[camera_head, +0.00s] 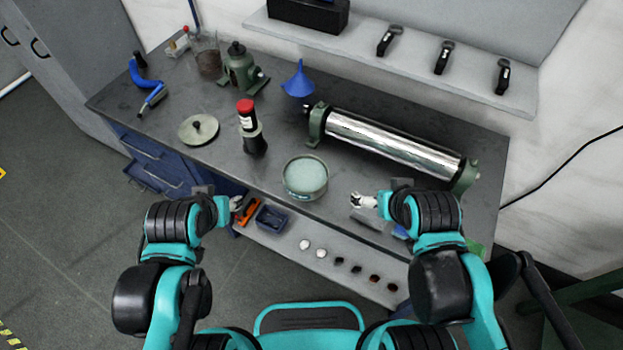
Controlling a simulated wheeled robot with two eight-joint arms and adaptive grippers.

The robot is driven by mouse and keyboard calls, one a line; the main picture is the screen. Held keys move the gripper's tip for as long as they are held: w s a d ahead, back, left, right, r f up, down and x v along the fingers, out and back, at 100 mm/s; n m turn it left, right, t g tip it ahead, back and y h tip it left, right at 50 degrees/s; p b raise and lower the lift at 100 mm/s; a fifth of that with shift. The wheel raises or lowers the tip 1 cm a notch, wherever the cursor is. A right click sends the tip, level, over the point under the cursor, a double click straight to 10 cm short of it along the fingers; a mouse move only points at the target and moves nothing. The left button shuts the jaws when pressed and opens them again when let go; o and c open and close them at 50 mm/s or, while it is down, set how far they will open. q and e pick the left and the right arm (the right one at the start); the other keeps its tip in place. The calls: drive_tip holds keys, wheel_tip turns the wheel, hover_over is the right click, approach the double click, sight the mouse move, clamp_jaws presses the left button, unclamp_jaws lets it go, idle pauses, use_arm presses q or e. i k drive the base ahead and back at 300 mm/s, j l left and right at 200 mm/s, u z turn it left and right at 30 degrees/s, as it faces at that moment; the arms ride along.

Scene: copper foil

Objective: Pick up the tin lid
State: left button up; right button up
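A flat round grey-green lid with a small dark knob (198,129) lies on the workbench at the left. A low round tin with a pale blue-green top (305,177) stands near the bench's front edge, in the middle. My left gripper (238,204) is at the bench's front edge, below and right of the knobbed lid and apart from it. My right gripper (362,201) is right of the round tin and apart from it. Both grippers are small here, and their finger openings are not clear. Neither visibly holds anything.
A red-capped bottle (247,115) stands in a dark holder between lid and tin. A blue funnel (299,82), a long shiny roller (392,143) and a green device (240,70) stand behind. The dark workbench (185,160) is bare around the lid.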

sight(200, 130)
drive_tip(key=j+z, duration=0.15)
drive_tip(key=z, duration=0.3)
drive_tip(key=j+z, duration=0.2)
drive_tip(key=z, duration=0.25)
drive_tip(key=j+z, duration=0.15)
drive_tip(key=j, duration=0.4)
drive_tip(key=k+j+z, duration=0.1)
drive_tip(key=j, duration=0.45)
drive_tip(key=k+j+z, duration=0.15)
drive_tip(key=j, duration=0.35)
drive_tip(key=j+z, duration=0.15)
drive_tip(key=j, duration=0.4)
